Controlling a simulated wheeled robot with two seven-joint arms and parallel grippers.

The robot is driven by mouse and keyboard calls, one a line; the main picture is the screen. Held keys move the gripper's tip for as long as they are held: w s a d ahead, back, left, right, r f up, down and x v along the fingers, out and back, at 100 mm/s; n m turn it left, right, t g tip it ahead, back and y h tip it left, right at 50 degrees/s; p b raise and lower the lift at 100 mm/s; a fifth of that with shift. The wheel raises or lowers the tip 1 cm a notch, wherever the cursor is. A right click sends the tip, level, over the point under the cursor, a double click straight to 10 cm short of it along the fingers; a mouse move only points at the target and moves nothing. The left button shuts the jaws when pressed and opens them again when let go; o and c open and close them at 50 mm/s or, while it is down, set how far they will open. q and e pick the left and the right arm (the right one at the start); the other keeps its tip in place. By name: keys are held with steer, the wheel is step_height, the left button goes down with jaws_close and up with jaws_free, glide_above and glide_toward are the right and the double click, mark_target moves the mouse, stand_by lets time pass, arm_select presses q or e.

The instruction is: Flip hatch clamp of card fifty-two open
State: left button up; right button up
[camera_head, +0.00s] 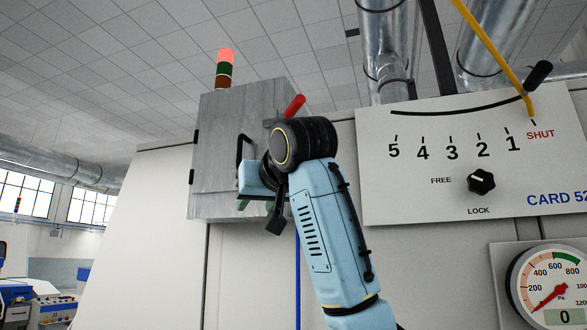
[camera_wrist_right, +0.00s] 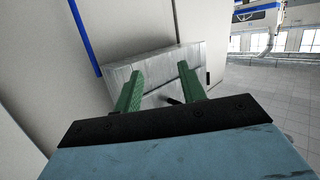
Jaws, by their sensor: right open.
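A grey metal box (camera_head: 222,118) with a hatch front is on the machine in the head view, with black hinges on its left edge and a black handle (camera_head: 243,148). A red-tipped lever (camera_head: 294,105), which looks like the hatch clamp, sticks up at the box's right side; its lower part is hidden behind my right wrist. My right gripper is in front of the box, mostly hidden by my own arm. In the wrist view my right gripper (camera_wrist_right: 160,86) has its green fingers apart, with the box's metal face (camera_wrist_right: 155,70) beyond and a small dark bar (camera_wrist_right: 173,101) visible between them.
Right of my arm is the white CARD 52 panel (camera_head: 420,185) with a scale, a yellow lever (camera_head: 490,50) by SHUT, and a black FREE/LOCK knob (camera_head: 481,181). A pressure gauge (camera_head: 545,283) is below. A signal lamp (camera_head: 224,68) stands atop the box. Open hall lies left.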

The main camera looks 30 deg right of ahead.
mark_target(294, 107)
steer(key=s+d+r+m+t+h, duration=0.1)
steer(key=s+d+r+m+t, duration=0.15)
steer(key=s+r, duration=1.55)
steer(key=w+p, duration=0.1)
steer(key=w, duration=0.3)
steer(key=w+d+r+p, duration=0.1)
steer(key=w+p, duration=0.1)
steer(key=w, duration=0.2)
steer(key=w+d+p, duration=0.1)
steer(key=w+p, duration=0.1)
steer(key=w, duration=0.2)
steer(key=shift+w+d+r, duration=0.15)
steer(key=shift+w+d, duration=0.1)
steer(key=shift+w, duration=0.15)
steer(key=shift+w+d, duration=0.1)
steer(key=shift+w, duration=0.6)
steer(key=shift+c, duration=0.3)
jaws_close()
